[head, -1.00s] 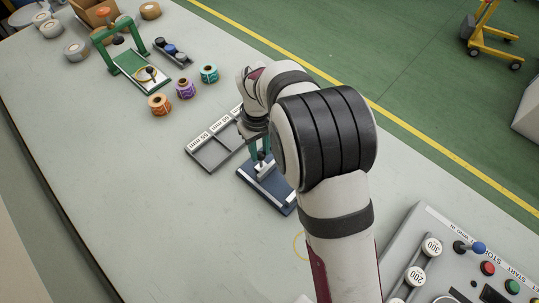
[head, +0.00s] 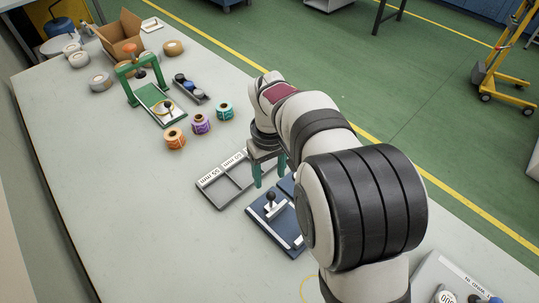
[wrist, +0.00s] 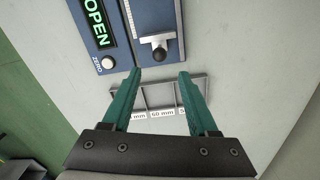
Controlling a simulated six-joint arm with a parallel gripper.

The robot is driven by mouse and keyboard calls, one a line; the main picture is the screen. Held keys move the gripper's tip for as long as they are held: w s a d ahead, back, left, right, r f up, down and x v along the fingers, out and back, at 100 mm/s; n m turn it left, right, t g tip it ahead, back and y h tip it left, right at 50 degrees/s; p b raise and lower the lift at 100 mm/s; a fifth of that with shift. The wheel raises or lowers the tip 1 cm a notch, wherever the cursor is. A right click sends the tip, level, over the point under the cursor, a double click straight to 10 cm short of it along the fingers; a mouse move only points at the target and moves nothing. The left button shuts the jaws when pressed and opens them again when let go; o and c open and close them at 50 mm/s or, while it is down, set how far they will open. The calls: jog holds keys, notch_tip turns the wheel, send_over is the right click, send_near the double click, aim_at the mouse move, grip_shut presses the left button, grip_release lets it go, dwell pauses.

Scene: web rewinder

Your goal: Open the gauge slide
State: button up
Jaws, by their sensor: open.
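The gauge (head: 263,228) is a dark blue plate on the bench with a light metal slide and an upright black knob (head: 270,197). A button marked ZERO (wrist: 108,63) sits below the display. The knob (wrist: 159,53) stands on the light slide, just beyond my fingertips and between their lines. My gripper (head: 269,171) has two teal fingers, spread apart with nothing between them. It is raised over the gauge and tray, clear of the knob. My arm hides part of the gauge in the head view.
A grey divided tray (head: 212,200) with millimetre labels lies beside the gauge. Orange (head: 175,138), purple (head: 201,123) and teal (head: 225,111) rolls and a green-framed stand (head: 131,83) sit farther back. A control panel (head: 440,275) is at lower right. The left bench is clear.

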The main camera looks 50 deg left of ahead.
notch_tip(320, 180, up, 9)
jog(key=shift+f, duration=0.1)
dwell(0.3)
jog(key=w+d+r+m, duration=0.15)
jog(key=d+m, duration=0.35)
jog(key=d, duration=0.7)
jog(key=d+r+m, duration=0.3)
jog(key=d+m, duration=0.2)
jog(key=d, duration=0.6)
jog(key=s+d+f+m+y, duration=0.1)
jog(key=s+d+f+m, duration=0.2)
jog(key=s+d+m, duration=0.2)
jog(key=s+d+f+m, duration=0.2)
jog(key=s+d+m, duration=0.3)
jog(key=s+d, duration=0.2)
jog(key=shift+s+d+f+m+y, duration=0.3)
jog(key=shift+s+d+f+y, duration=0.05)
jog(key=shift+d+f+y, duration=0.1)
